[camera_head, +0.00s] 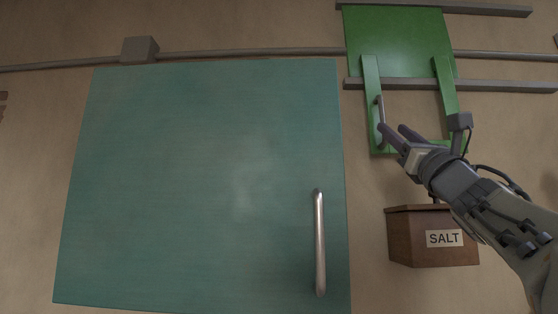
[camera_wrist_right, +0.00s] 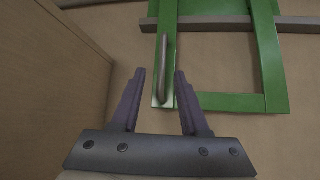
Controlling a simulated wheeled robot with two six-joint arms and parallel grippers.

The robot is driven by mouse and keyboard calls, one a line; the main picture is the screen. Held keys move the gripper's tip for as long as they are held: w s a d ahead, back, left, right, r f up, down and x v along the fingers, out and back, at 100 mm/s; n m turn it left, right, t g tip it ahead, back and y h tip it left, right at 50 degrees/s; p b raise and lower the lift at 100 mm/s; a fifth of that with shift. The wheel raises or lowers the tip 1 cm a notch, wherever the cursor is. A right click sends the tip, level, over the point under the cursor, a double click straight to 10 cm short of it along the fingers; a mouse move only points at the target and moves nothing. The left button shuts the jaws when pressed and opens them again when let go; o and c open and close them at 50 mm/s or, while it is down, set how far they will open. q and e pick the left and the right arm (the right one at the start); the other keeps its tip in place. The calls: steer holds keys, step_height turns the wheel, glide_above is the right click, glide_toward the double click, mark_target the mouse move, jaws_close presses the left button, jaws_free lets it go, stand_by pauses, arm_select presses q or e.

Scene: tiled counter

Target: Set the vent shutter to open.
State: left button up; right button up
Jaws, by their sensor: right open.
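The green vent shutter (camera_head: 398,45) is on the wall at the upper right of the head view. It has a solid upper panel and a lower green frame (camera_head: 448,92) around an opening that shows the wall. A slim metal handle (camera_head: 379,106) stands upright on the frame's left bar; it also shows in the right wrist view (camera_wrist_right: 164,55). My right gripper (camera_head: 392,127) is open, near the handle's lower end. In the right wrist view the handle appears between the two fingertips (camera_wrist_right: 160,72), and no contact can be made out. My left gripper is not in view.
Grey rails (camera_head: 497,85) run across the wall at the shutter. A large teal door (camera_head: 190,170) with a vertical metal handle (camera_head: 320,243) stands left of it. A brown box labelled SALT (camera_head: 403,238) is below the shutter, close beneath my right arm.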

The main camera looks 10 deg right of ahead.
mark_target(384, 120)
steer(key=p+x, duration=0.2)
steer(key=x, duration=0.1)
steer(key=p+x, duration=0.2)
steer(key=x, duration=0.2)
steer(key=shift+d+p, duration=0.2)
steer(key=shift+p, duration=0.1)
jaws_close()
stand_by(0.5)
stand_by(0.5)
